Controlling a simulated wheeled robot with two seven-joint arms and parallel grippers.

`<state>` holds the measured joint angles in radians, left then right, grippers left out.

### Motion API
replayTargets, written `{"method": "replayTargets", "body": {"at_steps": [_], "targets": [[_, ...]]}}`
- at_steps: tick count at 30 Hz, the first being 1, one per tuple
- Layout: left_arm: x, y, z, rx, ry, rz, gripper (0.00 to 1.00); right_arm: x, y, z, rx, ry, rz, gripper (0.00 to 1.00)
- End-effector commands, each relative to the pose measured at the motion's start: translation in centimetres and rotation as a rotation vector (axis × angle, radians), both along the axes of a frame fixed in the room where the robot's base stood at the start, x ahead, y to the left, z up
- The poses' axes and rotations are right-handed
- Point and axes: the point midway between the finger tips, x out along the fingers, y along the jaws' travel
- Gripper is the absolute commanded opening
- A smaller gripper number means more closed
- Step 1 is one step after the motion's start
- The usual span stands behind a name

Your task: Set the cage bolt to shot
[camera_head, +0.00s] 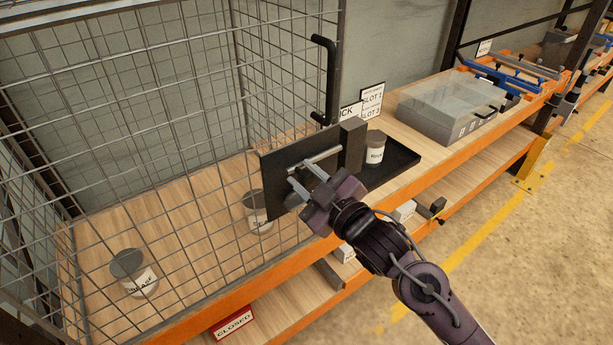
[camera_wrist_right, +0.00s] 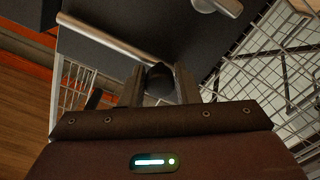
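The cage bolt is a silver rod (camera_head: 322,157) on a black plate (camera_head: 276,168) at the cage door's edge. Its right end lies close to a dark upright block (camera_head: 352,146); I cannot tell whether it enters it. The rod also shows in the right wrist view (camera_wrist_right: 105,40), running to a dark knob (camera_wrist_right: 160,80). My right gripper (camera_head: 302,175) is in front of the plate. In the wrist view its two fingers (camera_wrist_right: 160,88) stand on both sides of the knob and appear to close on it. The fingers hide the knob in the head view. My left gripper is out of view.
The wire cage (camera_head: 165,110) holds two labelled jars (camera_head: 133,272) on the wooden bench. A black handle (camera_head: 330,80) stands above the plate. A black tray (camera_head: 402,160) with a jar (camera_head: 375,147) and a clear-lidded box (camera_head: 452,105) are right of it.

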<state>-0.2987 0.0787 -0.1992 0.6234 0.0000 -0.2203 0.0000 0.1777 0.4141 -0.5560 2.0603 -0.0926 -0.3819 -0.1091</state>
Motion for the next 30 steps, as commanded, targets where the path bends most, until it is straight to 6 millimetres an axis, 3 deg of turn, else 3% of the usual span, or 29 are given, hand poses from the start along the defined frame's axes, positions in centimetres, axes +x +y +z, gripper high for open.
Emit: {"method": "replayTargets", "body": {"at_steps": [1,6,13,22,30], "targets": [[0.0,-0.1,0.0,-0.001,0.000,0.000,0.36,0.0,0.0,0.0,0.000,0.000,0.000,0.22],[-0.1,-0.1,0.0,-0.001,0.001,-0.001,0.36,0.0,0.0,0.0,0.000,0.000,0.000,0.00],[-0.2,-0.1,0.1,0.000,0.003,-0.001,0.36,0.3,-0.5,0.1,-0.001,-0.001,-0.002,0.00],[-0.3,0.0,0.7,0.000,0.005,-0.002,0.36,3.3,-4.5,0.1,-0.002,-0.001,-0.003,0.00],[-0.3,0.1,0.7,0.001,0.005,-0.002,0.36,3.6,-5.0,0.1,0.001,-0.002,-0.006,0.00]]}}
